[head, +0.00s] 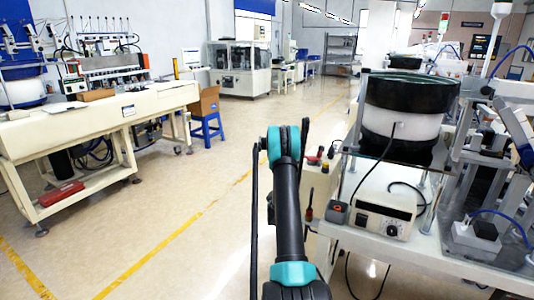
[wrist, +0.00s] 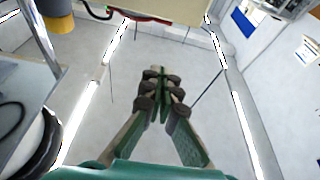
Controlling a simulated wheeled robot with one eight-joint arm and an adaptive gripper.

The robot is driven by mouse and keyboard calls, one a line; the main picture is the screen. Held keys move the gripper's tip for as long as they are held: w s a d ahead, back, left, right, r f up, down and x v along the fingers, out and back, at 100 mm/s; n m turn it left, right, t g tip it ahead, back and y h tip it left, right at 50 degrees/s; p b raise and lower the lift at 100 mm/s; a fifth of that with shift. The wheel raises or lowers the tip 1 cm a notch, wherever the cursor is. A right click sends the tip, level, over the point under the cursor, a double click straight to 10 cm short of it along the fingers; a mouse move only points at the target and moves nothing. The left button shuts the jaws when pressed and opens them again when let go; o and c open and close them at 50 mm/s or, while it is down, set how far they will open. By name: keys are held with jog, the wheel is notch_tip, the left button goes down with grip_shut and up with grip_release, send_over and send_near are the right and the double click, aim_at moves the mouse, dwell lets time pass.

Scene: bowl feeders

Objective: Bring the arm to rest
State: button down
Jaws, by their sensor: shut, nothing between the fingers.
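My arm (head: 287,200) rises from the bottom middle of the head view, black with teal joints, folded at an elbow near the feeder bench. My gripper does not show clearly in the head view. In the wrist view my gripper (wrist: 160,88) has its two green and grey fingers drawn together at the tips, with nothing between them. It points into open space with pale surfaces and bright strips behind it, and touches nothing that I can see.
A bench (head: 383,240) with a black-and-white bowl feeder (head: 402,128) and a control box (head: 384,216) stands close on the right of my arm. A long cream workbench (head: 80,128) stands at left with a blue stool (head: 208,131). The floor (head: 180,215) between is clear.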

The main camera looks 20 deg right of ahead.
jog(key=w+a+r+n+t+y, duration=0.1)
jog(key=a+r+n+t+y, duration=0.15)
jog(key=a+r+y, duration=0.4)
jog(key=w+a+r+n+t+y, duration=0.1)
jog(key=w+a+r+n+y, duration=0.2)
jog(key=a, duration=0.6)
jog(key=s+a+r+n+g+y, duration=0.1)
jog(key=s+a+n+y, duration=0.15)
jog(key=s+a, duration=0.35)
jog(key=s+a+n+g+y, duration=0.15)
jog(key=s+a+y, duration=0.25)
jog(key=a, duration=0.5)
jog(key=s+a+f+g+y, duration=0.1)
jog(key=s+a+f+g, duration=0.2)
jog(key=s, duration=0.6)
jog(key=s+a+f+g+y, duration=0.1)
jog(key=s+a+g, duration=0.1)
jog(key=s+a, duration=0.45)
jog(key=s+f+g, duration=0.3)
jog(key=s+f, duration=0.1)
jog(key=s, duration=0.8)
jog(key=s+f+g+h, duration=0.1)
jog(key=s+f+g, duration=0.2)
jog(key=s, duration=0.9)
jog(key=shift+s+d+f+h, duration=0.25)
jog(key=shift+f+h, duration=0.05)
jog(key=shift+f, duration=0.35)
